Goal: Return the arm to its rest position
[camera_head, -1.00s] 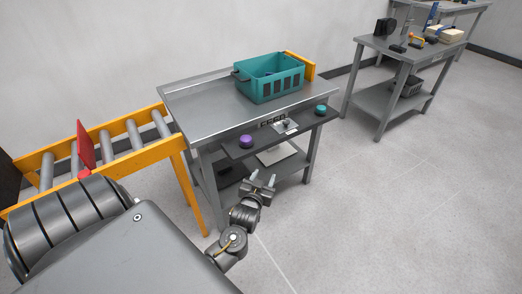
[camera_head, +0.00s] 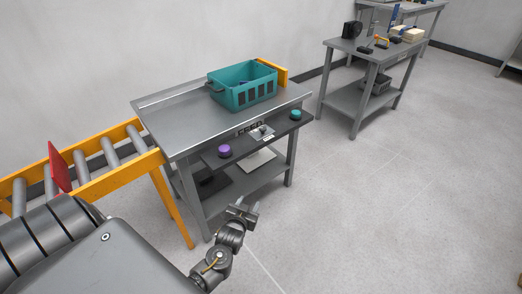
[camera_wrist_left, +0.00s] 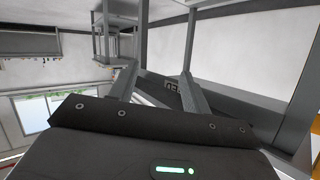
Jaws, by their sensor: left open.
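My left arm comes in from the lower left. My right gripper is in neither view.
A teal crate (camera_head: 244,88) stands on the grey table (camera_head: 180,112). A front ledge carries a purple button (camera_head: 224,151) and a teal button (camera_head: 295,115). A yellow-framed roller conveyor (camera_head: 110,175) adjoins on the left. Open floor (camera_head: 400,210) lies to the right.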

